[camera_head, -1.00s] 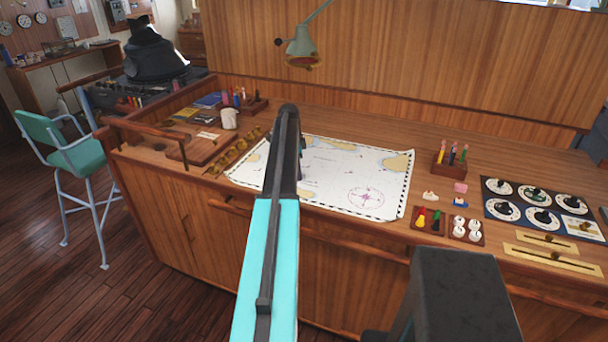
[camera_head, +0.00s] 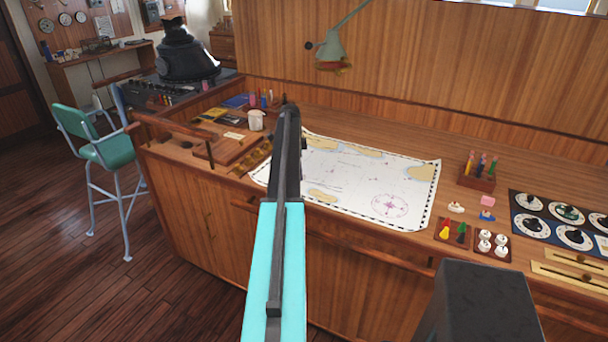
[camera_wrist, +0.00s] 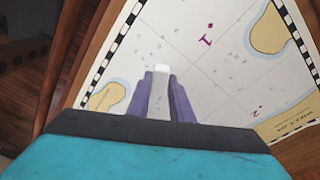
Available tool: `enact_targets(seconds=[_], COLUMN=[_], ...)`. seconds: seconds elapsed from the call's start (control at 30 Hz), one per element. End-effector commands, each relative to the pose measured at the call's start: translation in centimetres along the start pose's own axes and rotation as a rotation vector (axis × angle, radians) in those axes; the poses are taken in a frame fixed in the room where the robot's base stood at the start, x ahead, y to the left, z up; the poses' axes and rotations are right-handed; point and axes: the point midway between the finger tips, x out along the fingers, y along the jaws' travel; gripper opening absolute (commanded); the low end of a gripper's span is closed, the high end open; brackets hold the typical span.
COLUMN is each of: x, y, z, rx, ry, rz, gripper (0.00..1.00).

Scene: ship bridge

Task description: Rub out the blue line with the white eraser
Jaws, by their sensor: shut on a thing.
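My gripper (camera_wrist: 154,98) is shut on the white eraser (camera_wrist: 161,69), whose pale end sticks out past the dark fingers in the wrist view. The eraser is over the white nautical chart (camera_wrist: 190,65), near its checkered border; whether it touches the paper I cannot tell. In the head view the chart (camera_head: 340,197) lies on the wooden desk, and my arm hides its left part and the gripper. I cannot make out a blue line on the chart in either view.
Right of the chart are a pen holder (camera_head: 477,180), a pink block (camera_head: 488,201), a tray of red, yellow and green pieces (camera_head: 453,230) and a dial panel (camera_head: 560,220). A mug (camera_head: 256,120) stands behind left. A lamp (camera_head: 332,50) hangs above. A wooden rail (camera_head: 345,242) runs along the front.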

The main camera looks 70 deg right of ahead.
Motion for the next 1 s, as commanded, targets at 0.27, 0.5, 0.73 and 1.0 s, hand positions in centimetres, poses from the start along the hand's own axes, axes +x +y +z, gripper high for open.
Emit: enact_targets(seconds=[0.27,0.5,0.73,1.0], x=[-0.12,-0.11,-0.11,-0.1], y=[-0.33,-0.32,-0.32,-0.26], z=[0.81,0.82,0.82,0.73], rx=[0.001,0.001,0.001,0.001], ry=[0.0,0.0,0.0,0.0], rz=[0.0,0.0,0.0,0.0], gripper=[0.02,0.02,0.02,0.02])
